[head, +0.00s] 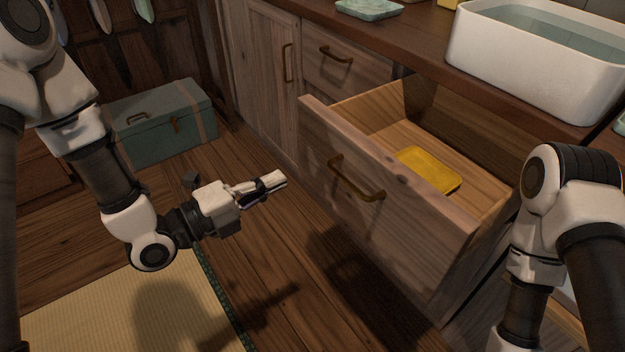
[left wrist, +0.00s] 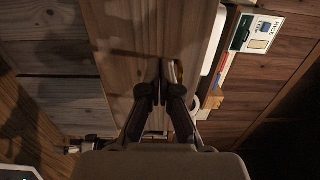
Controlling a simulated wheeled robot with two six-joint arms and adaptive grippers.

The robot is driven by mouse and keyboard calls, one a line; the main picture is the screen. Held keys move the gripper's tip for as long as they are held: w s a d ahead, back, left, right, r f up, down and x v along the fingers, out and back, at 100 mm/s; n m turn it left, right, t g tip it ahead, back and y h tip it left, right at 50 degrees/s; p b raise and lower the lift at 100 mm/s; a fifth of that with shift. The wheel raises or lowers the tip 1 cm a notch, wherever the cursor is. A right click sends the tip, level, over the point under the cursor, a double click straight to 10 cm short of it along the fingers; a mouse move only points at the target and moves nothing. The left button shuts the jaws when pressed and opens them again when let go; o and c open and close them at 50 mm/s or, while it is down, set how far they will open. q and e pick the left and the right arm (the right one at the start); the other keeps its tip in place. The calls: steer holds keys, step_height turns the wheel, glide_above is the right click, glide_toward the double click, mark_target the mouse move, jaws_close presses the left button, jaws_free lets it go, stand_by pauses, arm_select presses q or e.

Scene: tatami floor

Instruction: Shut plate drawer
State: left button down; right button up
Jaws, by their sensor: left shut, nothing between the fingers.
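The wooden plate drawer (head: 395,190) stands pulled open from the counter, with a bronze handle (head: 357,180) on its front. A yellow plate (head: 428,170) lies flat inside it. My left gripper (head: 280,180) is shut and empty, to the left of the drawer front, pointing toward it. In the left wrist view, its closed fingers (left wrist: 163,68) point at a wooden board that looks like the drawer front (left wrist: 140,30). I see no contact with the wood or the handle. My right arm shows at the right, but its gripper is out of view.
A closed drawer (head: 330,72) and a cabinet door (head: 265,75) are beyond the open drawer. A white basin (head: 535,62) of water stands on the counter. A green chest (head: 165,125) sits at the back left. The floor before the drawer is clear.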

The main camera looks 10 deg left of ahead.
mark_target(325, 158)
arm_select(q)
steer(key=x, duration=0.8)
steer(key=shift+w+d+b, duration=0.15)
steer(key=shift+d+b, duration=0.05)
steer(key=shift+b, duration=0.2)
arm_select(e)
steer(key=shift+f, duration=0.5)
